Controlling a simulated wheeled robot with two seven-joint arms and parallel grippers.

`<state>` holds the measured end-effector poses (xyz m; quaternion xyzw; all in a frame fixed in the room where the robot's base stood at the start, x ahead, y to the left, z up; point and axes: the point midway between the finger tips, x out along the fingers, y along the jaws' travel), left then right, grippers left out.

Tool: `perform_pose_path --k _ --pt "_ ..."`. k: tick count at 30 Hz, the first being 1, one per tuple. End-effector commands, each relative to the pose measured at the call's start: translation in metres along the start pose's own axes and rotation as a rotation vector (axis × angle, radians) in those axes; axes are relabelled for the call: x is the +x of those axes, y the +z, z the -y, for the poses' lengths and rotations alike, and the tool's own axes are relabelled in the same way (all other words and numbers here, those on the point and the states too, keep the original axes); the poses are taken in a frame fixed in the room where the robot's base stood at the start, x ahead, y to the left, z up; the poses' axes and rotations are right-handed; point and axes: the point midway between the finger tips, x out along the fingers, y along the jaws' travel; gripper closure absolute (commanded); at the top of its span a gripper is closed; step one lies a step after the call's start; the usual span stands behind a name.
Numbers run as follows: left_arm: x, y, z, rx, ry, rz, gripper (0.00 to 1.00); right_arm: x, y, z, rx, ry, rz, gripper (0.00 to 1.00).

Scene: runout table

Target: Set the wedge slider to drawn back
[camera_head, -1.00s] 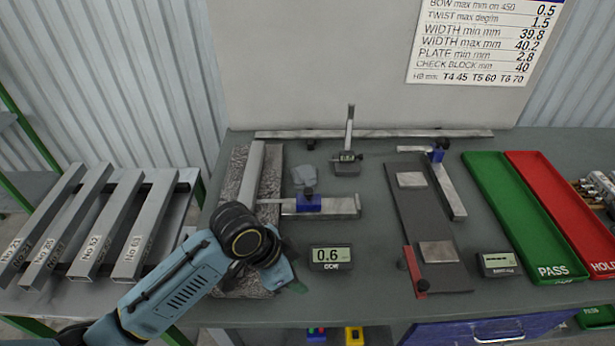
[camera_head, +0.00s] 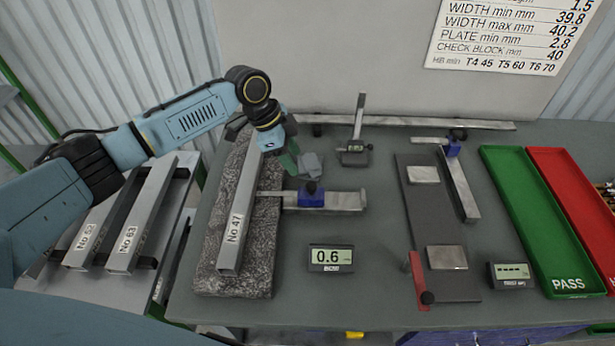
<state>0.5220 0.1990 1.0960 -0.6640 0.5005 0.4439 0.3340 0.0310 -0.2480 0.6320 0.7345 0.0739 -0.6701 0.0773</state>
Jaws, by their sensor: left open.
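A blue slider block with a black knob (camera_head: 311,196) sits on a flat steel bar (camera_head: 347,200) in the middle of the table; I take it for the wedge slider. A thin steel tongue reaches left from it to the grey tube marked No 47 (camera_head: 241,210), and I cannot tell if it goes under the tube. The tube lies lengthwise on a rough stone plate (camera_head: 208,265). My left gripper (camera_head: 291,160) is open, pointing down above the table behind the slider, close to a small grey block (camera_head: 311,164). It is apart from the slider. My right gripper is out of view.
A display (camera_head: 331,258) in front reads 0.6. A dial stand (camera_head: 356,145) stands behind. On the right are a dark plate with steel pads (camera_head: 432,215), another blue slider (camera_head: 453,149), a second display (camera_head: 513,275), a green PASS tray (camera_head: 560,282) and a red tray (camera_head: 577,180).

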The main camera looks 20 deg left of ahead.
Motion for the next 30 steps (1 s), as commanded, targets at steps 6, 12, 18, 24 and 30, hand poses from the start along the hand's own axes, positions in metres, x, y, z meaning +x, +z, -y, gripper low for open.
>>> perform_pose_path --k 6,12,18,24,30 --pt "0.048 -0.001 -0.001 -0.002 0.002 0.001 0.52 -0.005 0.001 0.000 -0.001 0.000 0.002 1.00" --pt "0.079 0.000 -0.001 -0.002 0.001 0.000 0.52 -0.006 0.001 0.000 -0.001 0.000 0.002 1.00" --pt "0.092 0.000 0.000 0.000 -0.001 0.000 0.52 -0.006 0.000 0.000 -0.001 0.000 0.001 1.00" --pt "0.093 0.000 0.000 0.000 -0.001 0.000 0.52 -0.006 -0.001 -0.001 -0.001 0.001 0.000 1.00" --pt "0.093 0.000 0.000 -0.001 -0.001 0.000 0.67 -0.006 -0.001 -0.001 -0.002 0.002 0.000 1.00"
